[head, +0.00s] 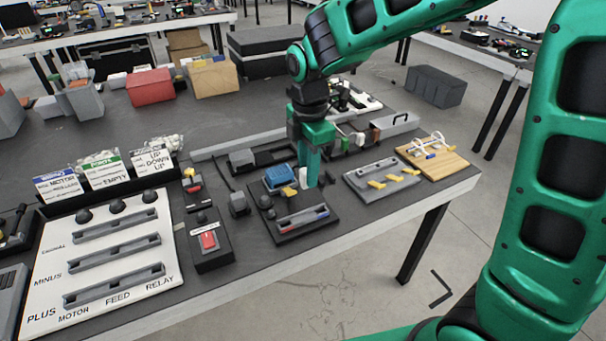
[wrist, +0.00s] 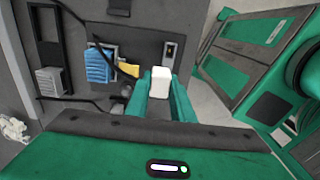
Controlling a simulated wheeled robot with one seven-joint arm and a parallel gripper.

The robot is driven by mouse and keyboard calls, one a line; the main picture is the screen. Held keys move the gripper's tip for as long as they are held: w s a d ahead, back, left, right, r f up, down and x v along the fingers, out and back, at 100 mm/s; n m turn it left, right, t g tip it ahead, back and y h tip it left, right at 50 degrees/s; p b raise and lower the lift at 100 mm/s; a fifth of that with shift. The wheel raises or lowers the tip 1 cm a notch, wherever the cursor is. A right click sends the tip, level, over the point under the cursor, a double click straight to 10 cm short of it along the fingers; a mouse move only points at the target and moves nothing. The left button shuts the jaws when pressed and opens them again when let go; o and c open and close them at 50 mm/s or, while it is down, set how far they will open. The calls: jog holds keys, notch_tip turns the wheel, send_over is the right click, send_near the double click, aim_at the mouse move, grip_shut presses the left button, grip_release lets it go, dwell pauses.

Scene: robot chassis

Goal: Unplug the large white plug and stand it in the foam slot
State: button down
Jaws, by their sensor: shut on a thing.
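The large white plug (wrist: 160,83) sits between the two green fingers of my gripper (wrist: 160,78) in the wrist view, and they are shut on it. In the head view my gripper (head: 310,180) points down over the dark panel (head: 270,225), with a sliver of the white plug (head: 302,178) showing beside the fingers. The plug's lower end is hidden, so I cannot tell whether it is in a socket. A blue connector (head: 279,177) and a yellow plug (head: 289,191) are to its left. I cannot identify the foam slot for certain.
A black open-framed holder (head: 262,158) lies behind the panel. A grey block with yellow tabs (head: 382,177) and a wooden board with a white rack (head: 433,157) stand to the right. A red-button box (head: 208,243) is at the left. Dark cables run near the blue connector.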

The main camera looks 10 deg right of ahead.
jog(key=w+d+f, duration=0.3)
jog(key=w+d, duration=0.5)
jog(key=w, duration=0.4)
jog(key=shift+w, duration=0.3)
dwell(0.5)
jog(key=shift+d, duration=0.1)
dwell(0.3)
jog(key=shift+w+f, duration=0.1)
jog(key=shift+f, duration=2.35)
jog(key=shift+f, duration=1.25)
jog(key=c, duration=1.5)
grip_release()
jog(key=shift+o, duration=0.2)
jog(key=shift+r, duration=0.1)
